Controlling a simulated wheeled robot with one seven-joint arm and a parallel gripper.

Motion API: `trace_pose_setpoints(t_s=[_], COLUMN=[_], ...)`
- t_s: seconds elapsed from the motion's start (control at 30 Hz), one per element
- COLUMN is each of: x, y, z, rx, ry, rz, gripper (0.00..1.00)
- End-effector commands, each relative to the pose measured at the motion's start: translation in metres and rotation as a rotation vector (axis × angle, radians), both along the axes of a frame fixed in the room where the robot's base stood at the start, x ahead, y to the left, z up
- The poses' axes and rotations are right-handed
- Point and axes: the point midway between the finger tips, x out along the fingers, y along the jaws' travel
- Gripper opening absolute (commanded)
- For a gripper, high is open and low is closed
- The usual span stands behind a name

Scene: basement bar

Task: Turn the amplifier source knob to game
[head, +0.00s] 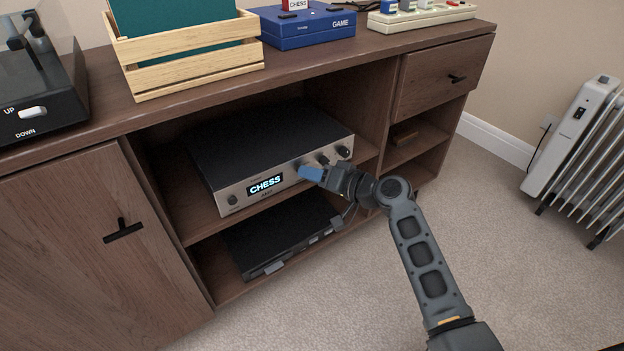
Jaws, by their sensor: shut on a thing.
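The amplifier (262,143), black on top with a silver front, sits on the upper shelf of the open cabinet bay. Its lit display (266,184) reads CHESS. My gripper (312,174), with blue fingertips, is at the front panel just right of the display. It is shut on a knob there, which appears to be the source knob; the fingers hide it and its marking. More dark knobs (344,152) show to the right of my gripper, and a small one (232,200) is at the panel's left end. The small panel lettering is unreadable.
A black device (280,230) lies on the shelf below. A blue box (305,28) marked GAME, with a CHESS cartridge (295,4), stands on the cabinet top beside a wooden crate (190,70). A white heater (575,130) stands at right. Carpet in front is clear.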

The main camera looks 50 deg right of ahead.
Motion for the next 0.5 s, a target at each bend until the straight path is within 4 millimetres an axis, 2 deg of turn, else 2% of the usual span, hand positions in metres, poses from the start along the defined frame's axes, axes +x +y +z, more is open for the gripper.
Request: trace_pose_setpoints(t_s=[0.2,0.5], x=[-0.0002,-0.0004], y=[-0.0013,-0.002], z=[-0.0037,-0.0037], rx=[0.149,0.267], ry=[-0.043,-0.077], rz=[-0.001,-0.001], gripper=[0.0,0.0])
